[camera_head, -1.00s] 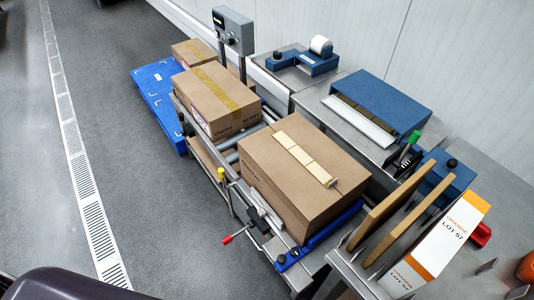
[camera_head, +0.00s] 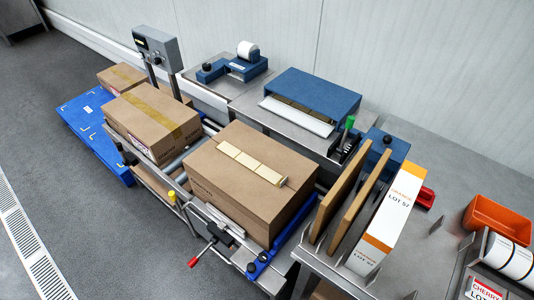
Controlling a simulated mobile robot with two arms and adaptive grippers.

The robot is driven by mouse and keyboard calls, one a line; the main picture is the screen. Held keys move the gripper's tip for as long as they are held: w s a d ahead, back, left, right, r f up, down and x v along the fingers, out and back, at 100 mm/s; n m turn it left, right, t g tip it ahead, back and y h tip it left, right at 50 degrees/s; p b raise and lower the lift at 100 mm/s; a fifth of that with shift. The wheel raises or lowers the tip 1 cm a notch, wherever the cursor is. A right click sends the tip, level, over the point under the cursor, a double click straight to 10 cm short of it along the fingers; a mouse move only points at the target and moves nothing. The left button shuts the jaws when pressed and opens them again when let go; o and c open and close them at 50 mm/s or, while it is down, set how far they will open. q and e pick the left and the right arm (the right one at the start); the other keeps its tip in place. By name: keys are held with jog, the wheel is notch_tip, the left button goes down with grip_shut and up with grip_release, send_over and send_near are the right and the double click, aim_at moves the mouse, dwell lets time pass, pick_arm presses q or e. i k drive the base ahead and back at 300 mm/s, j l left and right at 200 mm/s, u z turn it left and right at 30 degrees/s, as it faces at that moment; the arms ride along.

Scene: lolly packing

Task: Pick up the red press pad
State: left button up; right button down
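A small red block (camera_head: 424,197) sits on the steel bench at the right, behind the white and orange carton marked LOT 57. It looks like the red press pad, but the carton hides part of it, so I cannot tell its full shape. Neither of my grippers is in view.
An orange bin (camera_head: 497,221) and white rolls (camera_head: 508,257) are at the right. The carton (camera_head: 392,220) and brown boards (camera_head: 338,200) stand upright in a rack. A large cardboard box (camera_head: 225,195) sits left of them. A red-tipped handle (camera_head: 193,262) juts over the floor.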

aim_at(425, 199)
jog(key=z, duration=1.5)
jog(key=k+l+z, duration=0.2)
jog(key=k+z, duration=0.2)
jog(key=k, duration=0.15)
jog(key=k+l+z, duration=0.4)
jog(key=k, duration=0.15)
